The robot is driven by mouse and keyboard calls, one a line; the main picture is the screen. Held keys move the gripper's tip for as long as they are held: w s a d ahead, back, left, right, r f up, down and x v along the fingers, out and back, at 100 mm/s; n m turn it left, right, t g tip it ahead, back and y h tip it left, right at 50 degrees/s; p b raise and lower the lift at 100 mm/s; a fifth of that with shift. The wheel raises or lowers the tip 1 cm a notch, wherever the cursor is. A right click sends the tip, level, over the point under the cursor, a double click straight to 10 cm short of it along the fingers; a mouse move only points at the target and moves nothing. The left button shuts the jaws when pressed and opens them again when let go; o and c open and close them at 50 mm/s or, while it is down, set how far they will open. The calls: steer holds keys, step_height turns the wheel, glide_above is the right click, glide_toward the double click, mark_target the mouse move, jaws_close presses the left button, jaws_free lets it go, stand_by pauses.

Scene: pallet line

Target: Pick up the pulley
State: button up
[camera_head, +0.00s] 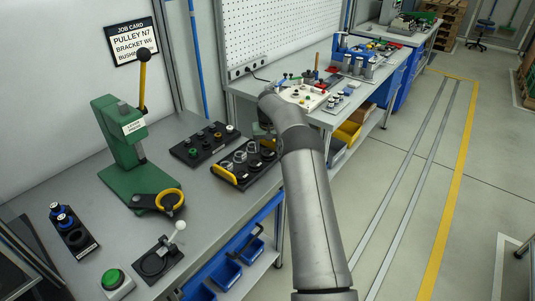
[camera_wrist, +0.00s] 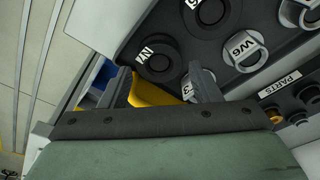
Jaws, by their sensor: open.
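A dark round part, apparently the pulley (camera_wrist: 160,62), sits in a black tray beside a label that reads N7, seen turned in the wrist view. My gripper (camera_wrist: 158,72) is open and empty, with its two fingers apart around the near side of that part; contact cannot be told. The tray's yellow handle (camera_wrist: 152,95) shows between the fingers. In the head view the tray (camera_head: 227,182) lies near the bench's front edge, and my arm covers its far right side. My gripper is mostly hidden there.
In the wrist view, a grey ring-shaped part (camera_wrist: 243,50) labelled W6 and another dark part (camera_wrist: 209,10) are close by. In the head view, a second tray (camera_head: 186,152) lies behind, and a green press (camera_head: 122,145) stands left. The job card (camera_head: 131,41) lists pulley N7.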

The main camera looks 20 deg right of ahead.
mark_target(267, 153)
steer(key=shift+w+d+f+p, duration=0.1)
steer(key=shift+w+f+p, duration=0.05)
steer(key=shift+f, duration=0.65)
steer(key=shift+w+f+p, duration=0.1)
steer(key=shift+f+p, duration=0.05)
steer(key=shift+f, duration=0.6)
steer(key=c, duration=0.8)
